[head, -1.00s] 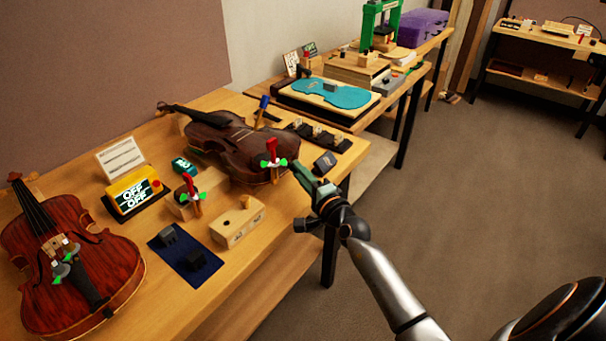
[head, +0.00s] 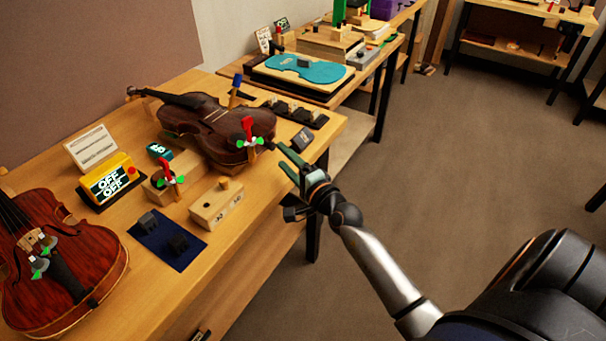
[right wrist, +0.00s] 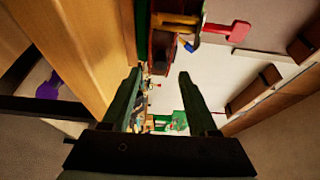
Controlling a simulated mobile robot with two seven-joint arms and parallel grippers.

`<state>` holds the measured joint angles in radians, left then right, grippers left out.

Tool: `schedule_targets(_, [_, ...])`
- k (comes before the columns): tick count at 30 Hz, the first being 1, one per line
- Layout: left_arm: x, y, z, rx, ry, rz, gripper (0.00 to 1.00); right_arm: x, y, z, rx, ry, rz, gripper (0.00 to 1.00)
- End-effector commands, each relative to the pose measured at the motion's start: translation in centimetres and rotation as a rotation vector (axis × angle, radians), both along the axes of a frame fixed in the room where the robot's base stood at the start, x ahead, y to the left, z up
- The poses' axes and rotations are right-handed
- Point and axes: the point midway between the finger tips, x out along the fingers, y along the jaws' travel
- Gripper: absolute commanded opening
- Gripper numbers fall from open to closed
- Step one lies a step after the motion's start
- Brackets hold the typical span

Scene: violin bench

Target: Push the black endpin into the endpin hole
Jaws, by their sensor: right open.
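The dark brown violin (head: 205,125) lies on the bench, with its lower end toward my right gripper. A red-handled clamp with green wings (head: 249,132) sits at that end. A small dark piece (head: 269,146) shows at the violin's end, close to my fingertips; I cannot tell surely whether it is the black endpin. The endpin hole is not distinguishable. My right gripper (head: 286,160) is open, off the bench's front edge, just right of that end. In the right wrist view its green fingers (right wrist: 158,92) stand apart with nothing clearly held between them. My left gripper is not in view.
A wooden block (head: 216,206), a blue mat (head: 185,253) with dark blocks and a yellow OFF display (head: 110,180) stand nearer on the bench. A reddish violin (head: 75,270) lies at the left. The floor (head: 430,150) right of the bench is clear.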

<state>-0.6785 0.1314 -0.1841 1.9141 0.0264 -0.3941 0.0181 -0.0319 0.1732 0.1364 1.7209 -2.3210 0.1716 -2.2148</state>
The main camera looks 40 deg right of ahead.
Motion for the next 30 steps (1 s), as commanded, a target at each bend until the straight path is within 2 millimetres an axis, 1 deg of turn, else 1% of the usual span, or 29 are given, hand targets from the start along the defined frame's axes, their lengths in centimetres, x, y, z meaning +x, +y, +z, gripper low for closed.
schedule_targets(1, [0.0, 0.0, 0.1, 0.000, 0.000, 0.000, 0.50, -1.2, 0.0, -0.1, -0.002, 0.003, 0.000, 0.60])
schedule_targets(6, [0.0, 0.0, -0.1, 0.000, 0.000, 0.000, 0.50, -4.4, 0.0, -0.1, -0.001, 0.002, 0.000, 0.60])
schedule_targets(12, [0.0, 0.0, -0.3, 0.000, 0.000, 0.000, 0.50, -7.2, 0.0, -0.1, -0.001, 0.001, 0.000, 0.60])
schedule_targets(18, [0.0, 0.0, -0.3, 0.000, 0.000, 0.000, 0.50, -8.4, 0.0, 0.0, 0.000, 0.000, 0.000, 0.60])
schedule_targets(30, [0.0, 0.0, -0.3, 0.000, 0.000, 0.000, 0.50, -8.5, 0.0, 0.0, 0.000, -0.001, -0.001, 0.60])
